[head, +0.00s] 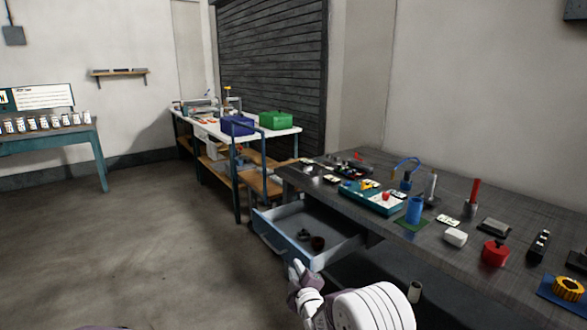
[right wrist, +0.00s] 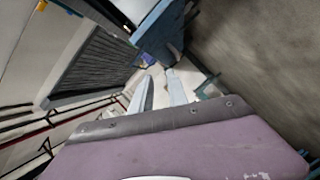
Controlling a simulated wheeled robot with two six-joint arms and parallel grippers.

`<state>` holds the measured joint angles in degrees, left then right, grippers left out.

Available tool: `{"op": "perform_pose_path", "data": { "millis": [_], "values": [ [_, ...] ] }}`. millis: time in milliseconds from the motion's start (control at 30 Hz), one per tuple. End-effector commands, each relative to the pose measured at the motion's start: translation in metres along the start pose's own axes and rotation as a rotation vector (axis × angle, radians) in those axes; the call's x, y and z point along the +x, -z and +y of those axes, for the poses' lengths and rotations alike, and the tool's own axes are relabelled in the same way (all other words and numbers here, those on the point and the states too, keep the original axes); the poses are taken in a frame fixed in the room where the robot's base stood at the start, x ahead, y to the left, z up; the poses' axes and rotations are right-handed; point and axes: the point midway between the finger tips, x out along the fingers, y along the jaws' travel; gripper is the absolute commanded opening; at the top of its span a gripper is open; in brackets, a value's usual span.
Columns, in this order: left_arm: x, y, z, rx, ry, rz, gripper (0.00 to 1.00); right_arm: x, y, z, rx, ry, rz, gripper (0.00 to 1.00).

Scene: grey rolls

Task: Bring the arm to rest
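My right arm comes in at the bottom middle of the head view, and its gripper (head: 298,272) is in front of the open drawer (head: 282,244) of the dark workbench (head: 455,245). In the right wrist view the two pale fingers (right wrist: 160,82) stand apart with a gap between them, and I see nothing held. A blue surface close beyond the fingertips looks like the drawer front (right wrist: 160,32). My left gripper is not in view.
The drawer holds small dark brown items (head: 317,243). The workbench top carries a teal tray (head: 374,204), a blue cup (head: 415,210), a red container (head: 495,253) and other parts. A white-topped table (head: 207,122) stands behind. The floor at left is clear.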

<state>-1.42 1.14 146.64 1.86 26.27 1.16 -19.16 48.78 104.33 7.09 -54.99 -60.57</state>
Motion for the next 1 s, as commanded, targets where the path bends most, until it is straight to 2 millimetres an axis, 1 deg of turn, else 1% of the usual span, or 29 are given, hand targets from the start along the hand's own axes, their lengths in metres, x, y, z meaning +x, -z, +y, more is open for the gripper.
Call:
{"op": "perform_pose_path", "data": {
  "millis": [33,167,200,267,300,333,367,433,467,500,533,567,600,667,700,767,800,867,900,967,1000],
  "values": [
    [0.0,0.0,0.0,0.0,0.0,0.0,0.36,-0.001,0.001,0.016,0.004,-0.023,0.001,0.2],
    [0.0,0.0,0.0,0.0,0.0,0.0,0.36,-0.011,0.0,0.06,0.012,-0.082,-0.007,0.2],
    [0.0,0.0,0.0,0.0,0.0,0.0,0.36,-0.016,-0.002,0.076,0.014,-0.097,-0.015,0.2],
    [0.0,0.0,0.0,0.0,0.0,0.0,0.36,-0.028,-0.008,0.098,0.023,-0.105,-0.039,0.2],
    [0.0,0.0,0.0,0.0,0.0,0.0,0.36,-0.038,-0.014,0.11,0.038,-0.098,-0.062,0.2],
    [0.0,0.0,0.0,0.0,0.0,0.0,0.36,-0.046,-0.02,0.117,0.058,-0.086,-0.084,0.2],
    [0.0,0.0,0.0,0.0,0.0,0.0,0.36,-0.056,-0.026,0.122,0.082,-0.07,-0.109,0.2],
    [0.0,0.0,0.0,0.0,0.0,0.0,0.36,-0.086,-0.047,0.127,0.173,-0.005,-0.194,0.2],
    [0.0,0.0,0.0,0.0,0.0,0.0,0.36,-0.104,-0.058,0.123,0.229,0.036,-0.245,0.2],
    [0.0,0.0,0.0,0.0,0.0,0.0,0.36,-0.131,-0.074,0.111,0.318,0.099,-0.325,0.2],
    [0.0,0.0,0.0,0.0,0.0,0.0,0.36,-0.151,-0.085,0.1,0.385,0.146,-0.388,0.2],
    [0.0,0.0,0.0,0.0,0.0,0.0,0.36,-0.171,-0.095,0.086,0.45,0.191,-0.452,0.2],
    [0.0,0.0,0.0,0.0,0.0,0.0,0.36,-0.196,-0.105,0.068,0.53,0.247,-0.534,0.2],
    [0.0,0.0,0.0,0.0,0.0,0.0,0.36,-0.23,-0.116,0.041,0.631,0.317,-0.651,0.2],
    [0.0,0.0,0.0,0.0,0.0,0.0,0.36,-0.251,-0.122,0.024,0.689,0.357,-0.724,0.2],
    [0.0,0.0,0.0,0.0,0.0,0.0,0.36,-0.28,-0.128,0.001,0.763,0.412,-0.831,0.2],
    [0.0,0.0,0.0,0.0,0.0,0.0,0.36,-0.298,-0.131,-0.013,0.805,0.444,-0.9,0.2],
    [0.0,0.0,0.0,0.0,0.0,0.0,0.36,-0.324,-0.135,-0.032,0.862,0.485,-1.005,0.2],
    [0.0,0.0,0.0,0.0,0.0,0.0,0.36,-0.341,-0.137,-0.043,0.898,0.508,-1.078,0.2],
    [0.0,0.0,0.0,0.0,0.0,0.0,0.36,-0.367,-0.139,-0.057,0.96,0.531,-1.197,0.2],
    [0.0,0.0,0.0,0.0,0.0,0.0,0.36,-0.384,-0.138,-0.063,1.022,0.526,-1.293,0.2]
  ]
}}
